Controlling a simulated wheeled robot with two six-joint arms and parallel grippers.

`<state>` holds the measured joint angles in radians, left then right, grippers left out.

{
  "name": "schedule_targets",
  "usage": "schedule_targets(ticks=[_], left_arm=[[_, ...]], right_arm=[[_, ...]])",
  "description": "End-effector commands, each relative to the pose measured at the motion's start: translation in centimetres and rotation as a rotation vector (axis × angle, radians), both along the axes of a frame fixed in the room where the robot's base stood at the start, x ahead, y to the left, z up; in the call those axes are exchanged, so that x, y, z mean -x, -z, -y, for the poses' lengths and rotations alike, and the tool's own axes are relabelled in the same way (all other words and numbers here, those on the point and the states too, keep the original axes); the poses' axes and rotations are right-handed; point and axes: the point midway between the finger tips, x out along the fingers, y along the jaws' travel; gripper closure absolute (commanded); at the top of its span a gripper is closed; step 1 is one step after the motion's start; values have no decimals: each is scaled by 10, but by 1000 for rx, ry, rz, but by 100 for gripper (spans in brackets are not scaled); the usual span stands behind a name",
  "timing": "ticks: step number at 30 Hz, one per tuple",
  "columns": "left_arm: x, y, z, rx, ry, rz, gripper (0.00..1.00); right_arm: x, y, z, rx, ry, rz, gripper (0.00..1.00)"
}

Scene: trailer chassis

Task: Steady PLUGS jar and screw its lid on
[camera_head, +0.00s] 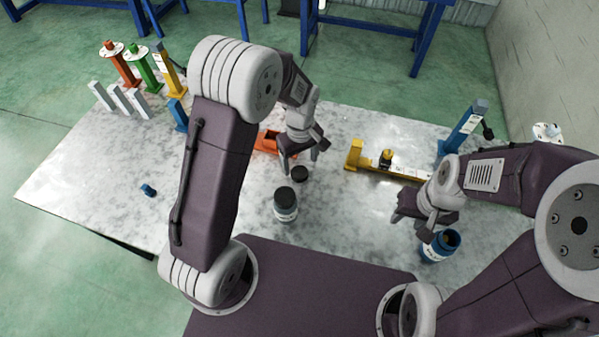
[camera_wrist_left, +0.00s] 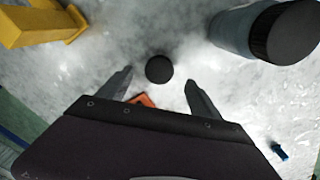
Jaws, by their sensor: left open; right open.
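A small black round lid (camera_head: 300,174) lies on the table; in the left wrist view the lid (camera_wrist_left: 159,69) shows between and just beyond the fingertips. My left gripper (camera_head: 300,162) is open above it, and its open fingers (camera_wrist_left: 158,82) hold nothing. An open blue jar (camera_head: 440,245) stands upright at the right, its label too small to read. My right gripper (camera_head: 413,224) is open beside and above this jar's left side; whether they touch I cannot tell. A grey jar with a black lid on (camera_head: 286,203) stands in front of the loose lid; its lidded top (camera_wrist_left: 290,32) shows in the left wrist view.
An orange tray (camera_head: 268,142) sits behind my left gripper. A yellow stand (camera_head: 385,167) lies between the arms. A blue post (camera_head: 463,128) stands at right. A small blue part (camera_head: 148,190) lies at left. Colored posts and white bars stand far left. The left table middle is clear.

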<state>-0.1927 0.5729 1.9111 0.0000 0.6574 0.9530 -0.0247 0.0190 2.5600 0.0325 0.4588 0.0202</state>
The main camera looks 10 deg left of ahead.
Motion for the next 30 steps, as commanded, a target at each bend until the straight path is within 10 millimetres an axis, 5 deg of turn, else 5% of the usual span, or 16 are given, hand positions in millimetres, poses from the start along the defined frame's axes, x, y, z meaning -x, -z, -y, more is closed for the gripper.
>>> schedule_targets(ticks=[10, 22, 23, 30], left_arm=[[-2, 46, -2, -1, 0, -4, 26], [-2, 52, -2, 0, 0, 0, 26], [-2, 52, -2, 0, 0, 0, 29], [-2, 52, -2, 0, 0, 0, 89]], right_arm=[[0, -5, 0, 0, 0, 0, 59], [0, -5, 0, 0, 0, 0, 59], [0, -5, 0, 0, 0, 0, 59], [0, -5, 0, 0, 0, 0, 59]])
